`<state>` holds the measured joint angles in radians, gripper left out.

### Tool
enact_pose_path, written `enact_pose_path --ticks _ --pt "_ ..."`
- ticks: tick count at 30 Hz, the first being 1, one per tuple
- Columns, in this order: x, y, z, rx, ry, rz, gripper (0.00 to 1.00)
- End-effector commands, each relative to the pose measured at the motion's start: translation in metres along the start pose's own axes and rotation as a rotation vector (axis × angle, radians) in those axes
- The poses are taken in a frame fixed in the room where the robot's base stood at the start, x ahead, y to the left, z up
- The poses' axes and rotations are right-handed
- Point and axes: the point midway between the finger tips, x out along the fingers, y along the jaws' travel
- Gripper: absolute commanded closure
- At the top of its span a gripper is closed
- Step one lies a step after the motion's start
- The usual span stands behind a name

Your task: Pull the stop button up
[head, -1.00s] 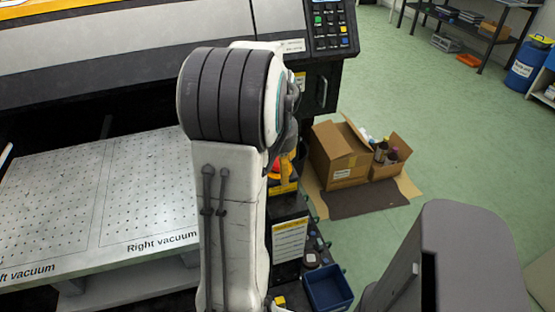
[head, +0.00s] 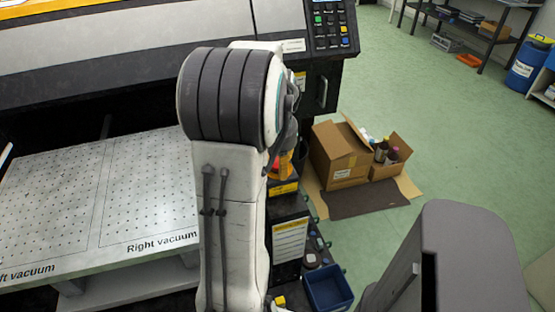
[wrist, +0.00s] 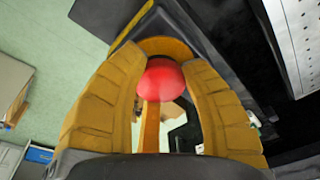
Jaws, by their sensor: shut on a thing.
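The red stop button (wrist: 162,80) shows in the wrist view as a round red knob in front of a yellow-orange ring (wrist: 166,47). The two ribbed yellow fingers of my gripper (wrist: 166,68) stand on either side of it, shut on the knob. In the head view the stop button cannot be made out clearly; my arm hides most of that spot, and only a small orange patch shows beside the arm.
The printer's keypad (head: 331,24) is above right of my arm. The perforated vacuum table (head: 95,205) lies left. A blue bin (head: 328,288) is low beside the arm.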

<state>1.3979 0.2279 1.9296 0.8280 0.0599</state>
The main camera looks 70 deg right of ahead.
Motion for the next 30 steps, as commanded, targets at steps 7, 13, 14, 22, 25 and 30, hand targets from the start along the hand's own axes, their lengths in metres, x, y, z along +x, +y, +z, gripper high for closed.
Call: enact_pose_path --ticks 7,13,14,22,25,30 --pt "0.002 0.0 0.003 0.0 -0.011 0.001 0.92" --pt "0.002 0.0 0.004 0.0 -0.014 0.001 0.92" --pt "0.002 0.0 0.004 0.0 -0.014 0.001 0.92" --pt "-0.003 0.0 0.004 0.001 -0.016 0.001 0.92" --pt "-0.005 0.0 0.003 0.001 -0.016 0.001 0.92" --pt "-0.008 0.0 0.003 0.001 -0.015 0.001 0.92"
